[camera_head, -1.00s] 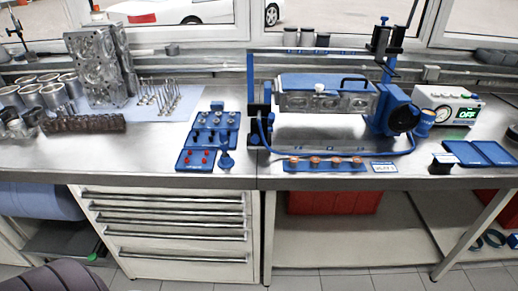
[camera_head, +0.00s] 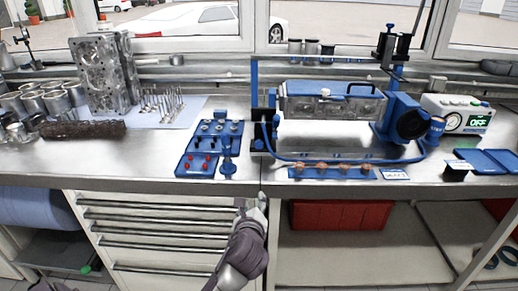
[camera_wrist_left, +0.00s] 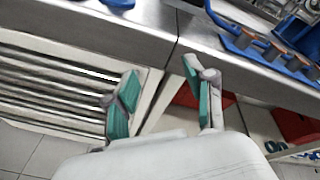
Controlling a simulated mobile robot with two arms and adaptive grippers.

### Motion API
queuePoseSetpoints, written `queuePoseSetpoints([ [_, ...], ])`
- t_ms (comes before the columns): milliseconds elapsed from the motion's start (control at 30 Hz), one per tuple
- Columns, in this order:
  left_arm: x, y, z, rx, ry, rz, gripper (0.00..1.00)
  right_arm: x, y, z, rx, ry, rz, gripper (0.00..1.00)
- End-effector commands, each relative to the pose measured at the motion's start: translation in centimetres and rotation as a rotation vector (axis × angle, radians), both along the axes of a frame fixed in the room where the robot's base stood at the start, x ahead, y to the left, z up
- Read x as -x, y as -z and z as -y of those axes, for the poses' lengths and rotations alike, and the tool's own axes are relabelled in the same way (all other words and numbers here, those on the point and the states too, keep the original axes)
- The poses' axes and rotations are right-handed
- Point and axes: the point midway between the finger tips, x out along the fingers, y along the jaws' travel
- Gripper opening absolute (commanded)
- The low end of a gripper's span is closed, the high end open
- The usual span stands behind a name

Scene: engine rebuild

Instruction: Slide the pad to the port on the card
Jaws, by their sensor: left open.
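A small white card (camera_head: 395,173) stands at the bench's front edge; its print is too small to read surely. Left of it is a blue rail (camera_head: 350,175) with several copper-coloured pieces that may be pads; part of it shows in the wrist view (camera_wrist_left: 238,43). Behind it, a blue-framed rig holds a metal engine part (camera_head: 333,106) with ports. I cannot tell which port the card names. My left gripper (camera_head: 256,203) is below the bench's front edge, left of the rail. Its green-lined fingers are open and empty in the wrist view (camera_wrist_left: 160,95). My right gripper is out of view.
A blue hose (camera_head: 345,158) runs before the rig. Drawers (camera_head: 160,235) are below the bench.

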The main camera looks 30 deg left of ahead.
Motion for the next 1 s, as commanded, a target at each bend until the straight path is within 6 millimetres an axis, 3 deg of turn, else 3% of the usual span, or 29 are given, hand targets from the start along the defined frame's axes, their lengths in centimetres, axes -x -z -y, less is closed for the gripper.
queuePoseSetpoints([
  [100, -3.0, -4.0, -1.2, -0.349, 0.051, -0.037, 0.54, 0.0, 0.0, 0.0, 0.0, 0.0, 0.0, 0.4],
  [300, -5.0, -7.0, -1.9, -0.637, 0.073, -0.092, 0.54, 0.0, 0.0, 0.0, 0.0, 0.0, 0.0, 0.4],
  [567, -7.6, -7.2, -3.5, -0.656, 0.072, -0.098, 0.54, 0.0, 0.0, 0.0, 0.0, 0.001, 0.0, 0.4],
  [1000, -15.1, -7.1, -8.0, -0.652, 0.073, -0.098, 0.54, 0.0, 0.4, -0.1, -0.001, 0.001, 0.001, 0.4],
])
